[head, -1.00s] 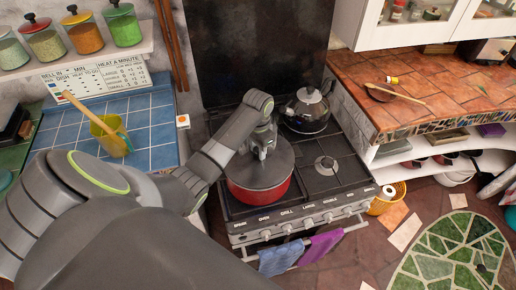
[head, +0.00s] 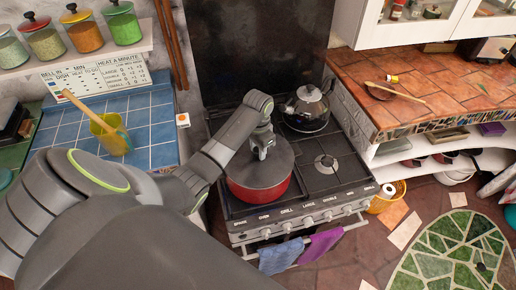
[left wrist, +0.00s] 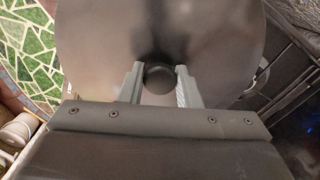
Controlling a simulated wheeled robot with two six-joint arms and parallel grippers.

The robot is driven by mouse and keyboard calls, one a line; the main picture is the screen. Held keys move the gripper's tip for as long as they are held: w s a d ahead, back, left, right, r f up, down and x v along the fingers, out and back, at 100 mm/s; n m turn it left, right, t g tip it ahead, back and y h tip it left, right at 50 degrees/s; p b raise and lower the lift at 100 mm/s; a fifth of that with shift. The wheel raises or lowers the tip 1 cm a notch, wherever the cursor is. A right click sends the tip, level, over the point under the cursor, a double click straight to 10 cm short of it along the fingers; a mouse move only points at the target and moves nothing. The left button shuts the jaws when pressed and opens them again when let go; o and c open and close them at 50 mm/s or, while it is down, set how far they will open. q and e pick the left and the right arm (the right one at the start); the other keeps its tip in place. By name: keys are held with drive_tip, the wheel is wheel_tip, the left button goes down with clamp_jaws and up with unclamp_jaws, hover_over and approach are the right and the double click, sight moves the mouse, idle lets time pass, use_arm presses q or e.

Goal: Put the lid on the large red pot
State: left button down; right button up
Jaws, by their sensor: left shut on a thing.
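The large red pot (head: 262,190) stands on the front left of the stove. The dark grey lid (head: 275,172) lies over the pot's top and looks level, with the red wall showing below its front edge. My left gripper (head: 262,148) comes down from above at the lid's middle. In the left wrist view the lid (left wrist: 105,40) fills most of the picture, and its round black knob (left wrist: 159,77) sits between my two fingers, which are shut on it. The pot's rim is hidden under the lid. My right gripper is not in view.
A kettle (head: 306,108) stands at the back right of the stove (head: 330,185). Towels (head: 281,257) hang on the front rail. A yellow mug (head: 110,134) with utensils stands on the blue tiled counter (head: 150,125) at left. The front right burner is clear.

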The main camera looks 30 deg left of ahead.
use_arm(q)
drive_tip(key=shift+f, duration=0.1)
drive_tip(key=c, duration=0.5)
unclamp_jaws()
drive_tip(key=shift+r, duration=3.55)
